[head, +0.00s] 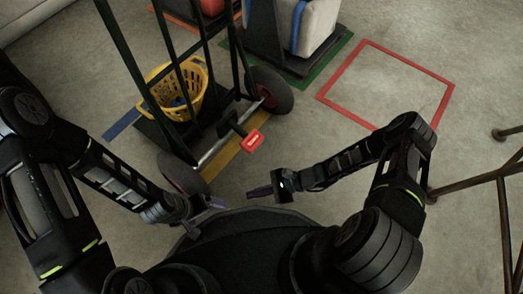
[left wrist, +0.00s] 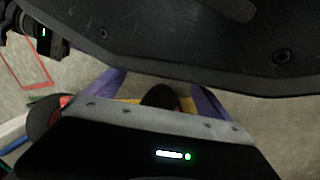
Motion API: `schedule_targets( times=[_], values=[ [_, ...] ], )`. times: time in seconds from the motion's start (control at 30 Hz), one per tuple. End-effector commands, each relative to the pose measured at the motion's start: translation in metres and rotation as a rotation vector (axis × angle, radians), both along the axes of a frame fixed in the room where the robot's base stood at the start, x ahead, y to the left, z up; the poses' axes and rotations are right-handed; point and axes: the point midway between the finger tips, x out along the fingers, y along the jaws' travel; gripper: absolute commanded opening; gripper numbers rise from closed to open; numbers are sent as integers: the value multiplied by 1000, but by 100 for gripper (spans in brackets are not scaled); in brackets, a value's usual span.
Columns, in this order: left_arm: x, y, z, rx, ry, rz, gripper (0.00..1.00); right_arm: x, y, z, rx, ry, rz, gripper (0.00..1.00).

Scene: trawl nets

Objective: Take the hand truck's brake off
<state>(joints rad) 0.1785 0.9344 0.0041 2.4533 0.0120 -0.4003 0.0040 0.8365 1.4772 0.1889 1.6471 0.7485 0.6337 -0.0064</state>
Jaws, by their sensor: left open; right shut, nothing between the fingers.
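The dark green hand truck (head: 234,57) stands upright at the upper left of the head view, with two black wheels on a metal axle. Its brake appears to be the red pedal (head: 253,142) with a pale label, on a black arm near the axle. My left gripper (head: 216,203) is open and empty, low beside the near wheel (head: 180,174) and apart from the pedal. In the left wrist view its purple fingers (left wrist: 160,108) are spread, with part of a dark wheel between them. My right gripper (head: 250,192) is shut and empty, below and apart from the pedal.
A yellow basket (head: 180,88) sits on the hand truck's base. Yellow, blue, green and red floor markings surround it; the red square (head: 390,85) is empty. A pale strapped load (head: 305,25) stands behind. Brown metal legs (head: 500,170) stand at the right.

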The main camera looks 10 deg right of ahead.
Motion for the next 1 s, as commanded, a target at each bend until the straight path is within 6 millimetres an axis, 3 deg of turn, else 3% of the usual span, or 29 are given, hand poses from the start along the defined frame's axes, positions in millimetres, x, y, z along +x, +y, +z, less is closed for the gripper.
schedule_targets(
  times=[0.13,0.23,0.3,0.43,0.57,1.0],
  values=[
    [-1,-2,-3,-3,1,-6,93,35,-30,-12,202,25,-290,0],
    [-1,-4,-3,-5,2,-10,93,59,-67,-16,341,0,-506,0],
    [-2,-5,-3,-7,2,-12,93,69,-92,-17,409,-29,-625,0],
    [-2,-6,-3,-8,3,-15,93,77,-123,-18,476,-74,-749,0],
    [-2,-6,-3,-8,2,-16,93,78,-130,-17,493,-87,-780,0],
    [-2,-6,-5,-8,2,-16,93,83,-124,-18,490,-84,-773,0]
  ],
)
